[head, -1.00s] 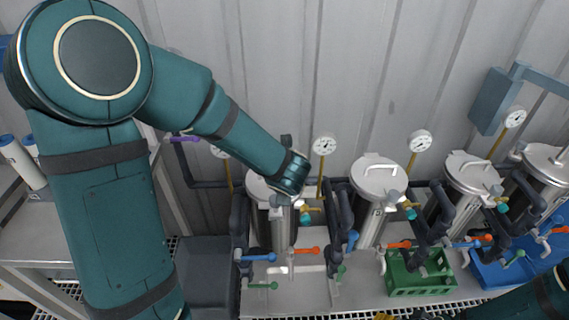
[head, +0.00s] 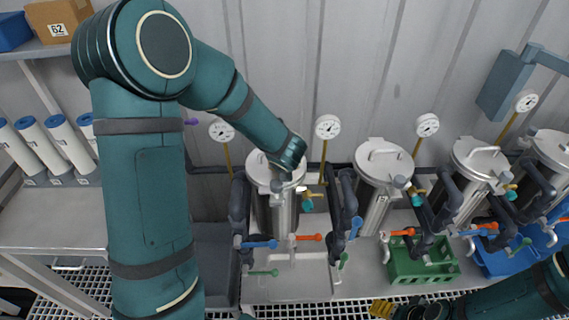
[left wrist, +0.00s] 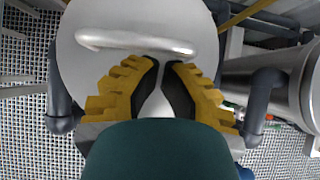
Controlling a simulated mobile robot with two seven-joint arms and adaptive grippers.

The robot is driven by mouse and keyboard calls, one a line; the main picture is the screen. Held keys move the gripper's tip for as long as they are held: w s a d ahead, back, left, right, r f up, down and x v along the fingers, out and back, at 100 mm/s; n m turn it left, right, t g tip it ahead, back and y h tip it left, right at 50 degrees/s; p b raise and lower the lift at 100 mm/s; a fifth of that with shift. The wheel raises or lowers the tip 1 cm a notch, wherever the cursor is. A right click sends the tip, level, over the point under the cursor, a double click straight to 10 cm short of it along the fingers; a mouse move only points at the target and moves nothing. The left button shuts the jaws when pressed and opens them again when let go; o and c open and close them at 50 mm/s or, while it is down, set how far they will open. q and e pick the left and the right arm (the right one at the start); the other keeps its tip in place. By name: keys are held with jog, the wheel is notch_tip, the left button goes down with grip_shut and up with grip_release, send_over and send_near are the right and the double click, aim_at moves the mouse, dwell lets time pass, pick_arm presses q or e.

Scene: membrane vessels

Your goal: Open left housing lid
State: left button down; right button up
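The left housing (head: 284,215) is a steel cylinder, the leftmost of several in a row. Its round lid (head: 257,172) lies flat on top, partly hidden by my left wrist. In the left wrist view the pale lid (left wrist: 100,68) fills the middle, with its bar handle (left wrist: 135,43) across it. My left gripper (left wrist: 164,64) is over the lid, its yellow-and-black fingertips nearly together just below the bar; I cannot tell whether they touch it. In the head view its fingers are hidden. My right gripper (head: 381,308) shows yellow fingers at the bottom edge, away from the housings.
More lidded housings (head: 382,162) stand to the right, with dark pipes, coloured valve handles and gauges (head: 328,127) around them. A green crate (head: 420,268) and a blue crate (head: 505,262) sit in front. A shelf (head: 60,225) with white cylinders is at left.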

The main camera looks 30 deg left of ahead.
pick_arm(q)
jog(key=shift+w+a+f, duration=0.1)
jog(key=shift+w+f, duration=0.05)
jog(key=shift+f, duration=0.05)
jog(key=shift+r, duration=0.1)
pick_arm(e)
jog(key=shift+r, duration=0.1)
